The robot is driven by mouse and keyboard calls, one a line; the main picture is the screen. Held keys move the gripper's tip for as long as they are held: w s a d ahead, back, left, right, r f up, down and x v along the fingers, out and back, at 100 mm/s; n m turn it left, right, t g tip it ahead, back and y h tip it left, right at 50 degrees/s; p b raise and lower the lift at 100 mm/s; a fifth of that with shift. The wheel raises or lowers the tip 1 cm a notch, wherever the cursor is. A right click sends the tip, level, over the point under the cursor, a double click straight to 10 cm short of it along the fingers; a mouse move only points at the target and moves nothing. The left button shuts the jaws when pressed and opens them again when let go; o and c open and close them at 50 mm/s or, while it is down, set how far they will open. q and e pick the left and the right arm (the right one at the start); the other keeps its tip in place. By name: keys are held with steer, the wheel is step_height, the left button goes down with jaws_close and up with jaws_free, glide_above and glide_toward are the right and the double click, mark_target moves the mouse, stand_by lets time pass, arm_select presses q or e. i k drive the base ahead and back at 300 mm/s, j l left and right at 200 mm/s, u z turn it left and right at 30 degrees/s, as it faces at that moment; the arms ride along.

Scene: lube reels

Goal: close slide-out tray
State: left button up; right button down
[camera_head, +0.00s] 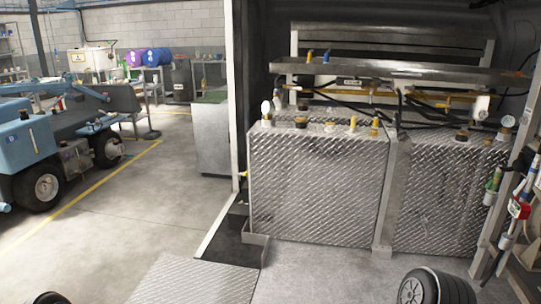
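A flat diamond-plate panel (195,282) lies low at the bottom centre and is cut off by the lower picture edge. It looks like the slide-out tray, sticking out in front of the bay, but I cannot be sure. A dark strip (232,238) lies behind it, leading back toward the bay's left post. Neither of my grippers is visible.
Two diamond-plate tanks (315,190) (440,200) stand in the bay, with caps and gauges on top. A metal shelf (395,72) and hoses are above them. Hose nozzles (519,209) hang at right. A blue vehicle (25,145) stands far left.

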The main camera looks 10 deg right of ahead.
mark_target(337, 66)
steer(key=i+z, duration=0.15)
steer(key=i, duration=0.35)
steer(key=i+z, duration=0.15)
steer(key=i, duration=0.35)
steer(key=i+j+z, duration=0.15)
steer(key=i, duration=0.35)
steer(key=i+j+z, duration=0.15)
steer(key=i, duration=0.35)
steer(key=i+l+u, duration=0.1)
steer(key=i, duration=0.3)
steer(key=i+l+u, duration=0.1)
steer(key=i+l, duration=0.2)
steer(key=i+l+u, duration=0.1)
steer(key=i+l, duration=0.15)
steer(key=i, duration=0.25)
steer(key=i+l+u, duration=0.35)
steer(key=i+l, duration=0.15)
steer(key=l, duration=0.15)
